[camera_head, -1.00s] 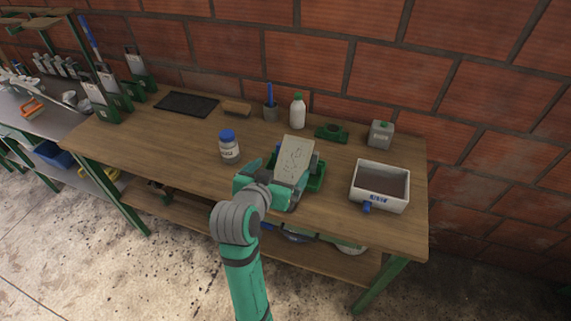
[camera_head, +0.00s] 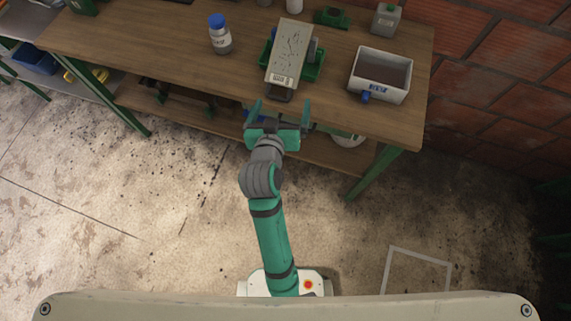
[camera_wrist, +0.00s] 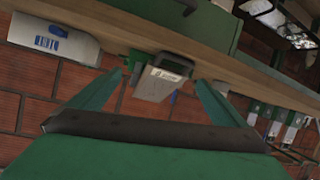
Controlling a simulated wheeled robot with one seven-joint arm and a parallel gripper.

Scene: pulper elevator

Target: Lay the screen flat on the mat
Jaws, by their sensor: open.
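The screen (camera_head: 289,52) is a pale grey speckled plate with a label and a dark handle at its near end. It stands tilted in a green holder (camera_head: 317,73) near the table's front edge. The screen also shows in the wrist view (camera_wrist: 156,86), label end towards me. My gripper (camera_head: 280,108) is open and empty, in front of the table edge and just short of the handle, apart from it. In the wrist view, its fingers (camera_wrist: 160,82) spread on either side of the screen. Only a dark sliver, possibly the mat (camera_head: 182,1), shows at the top edge.
A white bin (camera_head: 380,75) with a blue tap stands right of the holder. A blue-capped jar (camera_head: 220,35) stands to the left. A grey canister (camera_head: 386,20) and a green object (camera_head: 331,17) are behind. The wooden table (camera_head: 130,50) is clear at left.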

